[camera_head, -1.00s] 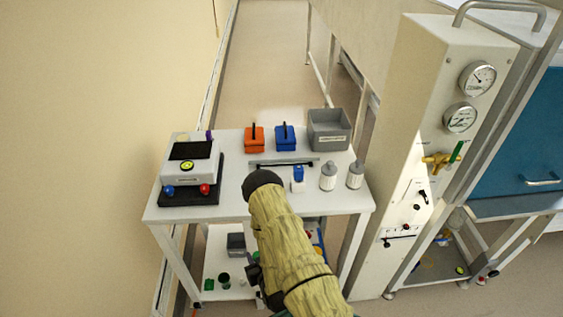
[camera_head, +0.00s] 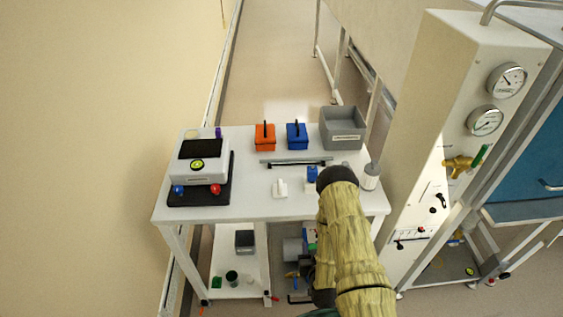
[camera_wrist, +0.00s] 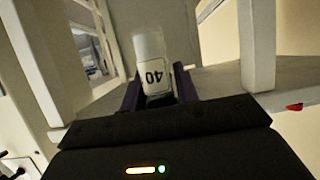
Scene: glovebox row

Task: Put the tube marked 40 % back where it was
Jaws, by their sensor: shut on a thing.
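The tube marked 40 (camera_wrist: 149,62) is white, with a black "40" upside down in the wrist view. It sits between the two dark fingers of my gripper (camera_wrist: 157,88), which is shut on it. In the head view, my sleeved arm reaches to the right part of the white table (camera_head: 240,208), and its dark end hides the fingers and the tube. A small white block (camera_head: 280,188) stands on the table left of my arm. A blue-topped item (camera_head: 311,174) stands just left of my arm's end, partly covered.
A white device with a dark screen (camera_head: 201,158) stands at the left. An orange box (camera_head: 264,137), a blue box (camera_head: 297,136) and a grey bin (camera_head: 343,129) line the back. A white bottle (camera_head: 371,178) is right of my arm. A gauge panel (camera_head: 466,100) rises at the right.

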